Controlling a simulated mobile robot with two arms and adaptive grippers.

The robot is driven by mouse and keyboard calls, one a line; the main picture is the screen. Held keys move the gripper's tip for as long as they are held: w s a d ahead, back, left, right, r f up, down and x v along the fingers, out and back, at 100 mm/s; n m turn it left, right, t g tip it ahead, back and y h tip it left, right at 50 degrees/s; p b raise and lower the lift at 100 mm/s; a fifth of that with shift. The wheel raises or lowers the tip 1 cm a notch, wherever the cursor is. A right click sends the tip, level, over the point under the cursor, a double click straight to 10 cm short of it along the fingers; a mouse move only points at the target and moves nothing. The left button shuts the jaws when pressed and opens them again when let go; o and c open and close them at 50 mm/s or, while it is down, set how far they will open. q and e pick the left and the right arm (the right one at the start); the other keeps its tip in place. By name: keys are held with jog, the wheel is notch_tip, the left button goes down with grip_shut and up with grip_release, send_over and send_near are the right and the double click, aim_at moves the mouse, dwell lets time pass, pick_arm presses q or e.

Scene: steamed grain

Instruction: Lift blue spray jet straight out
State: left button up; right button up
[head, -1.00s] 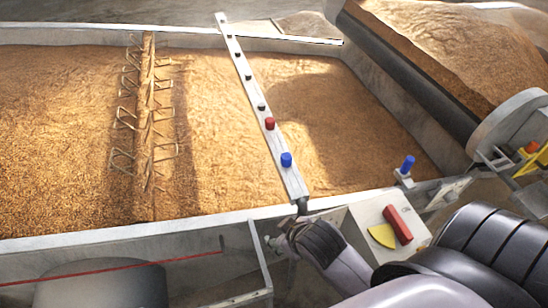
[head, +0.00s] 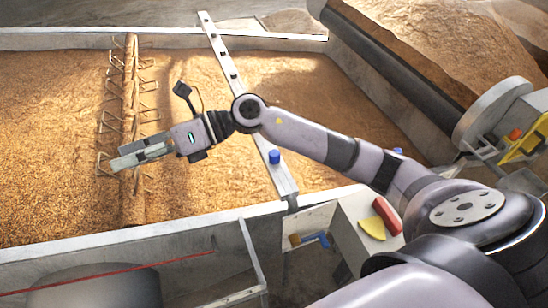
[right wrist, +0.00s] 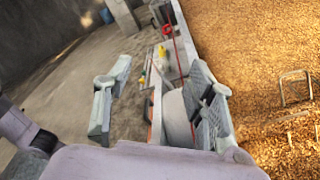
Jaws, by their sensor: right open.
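A blue spray jet (head: 274,156) stands on the pale bar (head: 285,183) that crosses the grain bed in the head view. My right arm passes over the bar just above it, hiding part of the bar. My right gripper (head: 122,158) is out to the left over the grain, near the rake-like shaft, well away from the jet. Its two fingers are spread with nothing between them; they also show in the right wrist view (right wrist: 160,75). Another blue piece (head: 323,240) sits low beside the trough wall. My left gripper is in neither view.
The shaft with wire loops (head: 130,90) crosses the grain (head: 60,120). A small table (head: 365,238) with a red block (head: 387,215) and a yellow wedge (head: 371,228) stands outside the near wall. A red line (head: 120,268) runs along the front.

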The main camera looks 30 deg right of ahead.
jog(key=w+d+f+n+g+h, duration=0.2)
jog(key=d+f+n+h, duration=0.2)
jog(key=d+f+h, duration=0.3)
jog(key=g+h+p, duration=0.1)
jog(key=h+p, duration=0.1)
jog(key=h, duration=0.8)
send_over(275, 153)
notch_tip(275, 153, down, 9)
jog(key=shift+d+f, duration=0.15)
jog(key=shift+w+f, duration=0.1)
jog(key=shift+f, duration=0.45)
jog(key=f+p, duration=0.1)
jog(key=f, duration=0.3)
jog(key=shift+a+f, duration=0.15)
jog(key=shift+a, duration=0.05)
jog(key=shift+f+p, duration=0.3)
jog(key=shift+f, duration=0.1)
